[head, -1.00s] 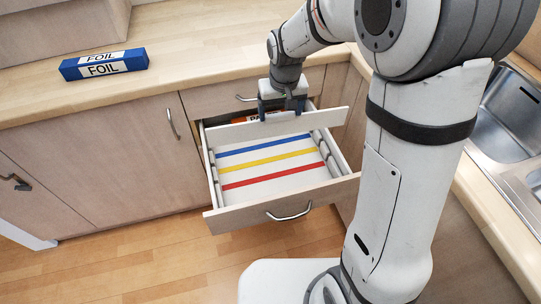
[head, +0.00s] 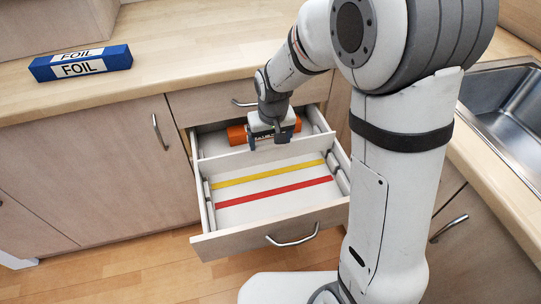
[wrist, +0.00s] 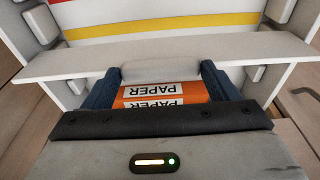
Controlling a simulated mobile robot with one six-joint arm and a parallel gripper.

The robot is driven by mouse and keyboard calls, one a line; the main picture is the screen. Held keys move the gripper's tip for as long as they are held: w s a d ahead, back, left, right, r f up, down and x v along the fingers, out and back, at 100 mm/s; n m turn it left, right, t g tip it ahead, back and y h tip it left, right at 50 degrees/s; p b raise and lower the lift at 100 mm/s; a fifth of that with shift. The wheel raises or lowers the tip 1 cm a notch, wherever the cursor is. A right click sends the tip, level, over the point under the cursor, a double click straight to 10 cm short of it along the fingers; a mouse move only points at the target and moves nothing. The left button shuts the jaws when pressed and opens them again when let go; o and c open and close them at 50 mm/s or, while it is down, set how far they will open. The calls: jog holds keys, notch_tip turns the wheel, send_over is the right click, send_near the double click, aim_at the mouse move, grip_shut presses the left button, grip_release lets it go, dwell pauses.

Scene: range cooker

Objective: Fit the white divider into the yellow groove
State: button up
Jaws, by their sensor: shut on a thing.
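The white divider (head: 226,162) spans the open drawer from side to side, upright. My gripper (head: 273,141) is shut on its upper edge near the middle; the wrist view shows the divider (wrist: 165,58) between the two dark fingers. The yellow stripe marking the groove (head: 268,173) lies across the drawer floor, in front of the divider. The wrist view shows this yellow stripe (wrist: 150,19) beyond the divider. I cannot tell whether the divider's lower edge touches the floor.
The red stripe (head: 272,192) lies nearer the drawer front. An orange PAPER box (head: 236,135) lies in the drawer behind the divider. Pale blocks (head: 339,171) line the side walls. A blue FOIL box (head: 82,63) stands on the counter, clear of the drawer.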

aim_at(270, 156)
jog(key=shift+f+b, duration=0.5)
jog(key=shift+f, duration=2.35)
jog(key=shift+f, duration=0.15)
jog(key=o, duration=1.2)
jog(key=shift+o, duration=0.2)
